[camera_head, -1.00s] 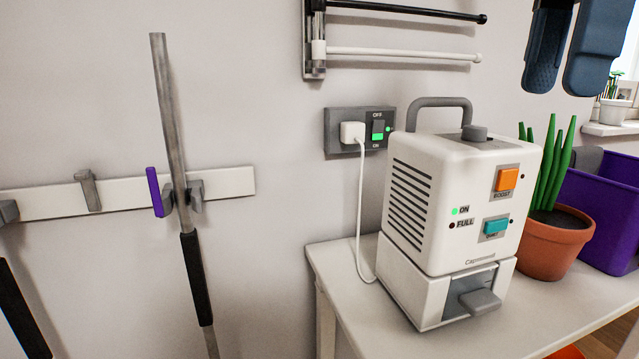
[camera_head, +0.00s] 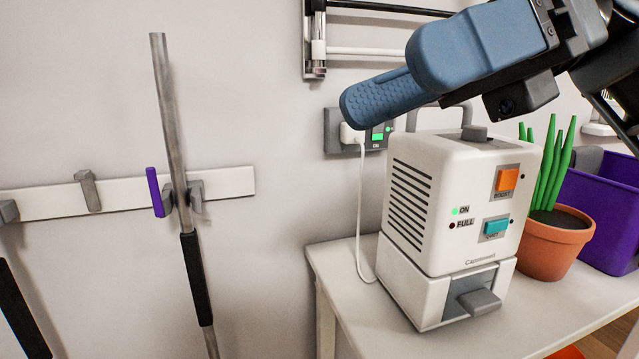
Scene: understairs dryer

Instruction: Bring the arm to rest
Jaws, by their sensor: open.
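My gripper (camera_head: 372,100) reaches in from the upper right, with its blue fingers pointing left and slightly down. It is seen from the side, so one finger mostly covers the other. It is open and holds nothing. In the picture it passes above the white dehumidifier-like machine (camera_head: 418,240) and overlaps the upper part of the wall socket (camera_head: 333,131) and the machine's handle. I cannot tell how far it is from them.
The machine stands on a white table (camera_head: 400,345) beside a potted plant (camera_head: 550,245) and a purple bin (camera_head: 605,215). A drying rack (camera_head: 370,51) is partly covered by my gripper. A pole (camera_head: 172,130) hangs on a wall rail (camera_head: 235,182). The wall between them is clear.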

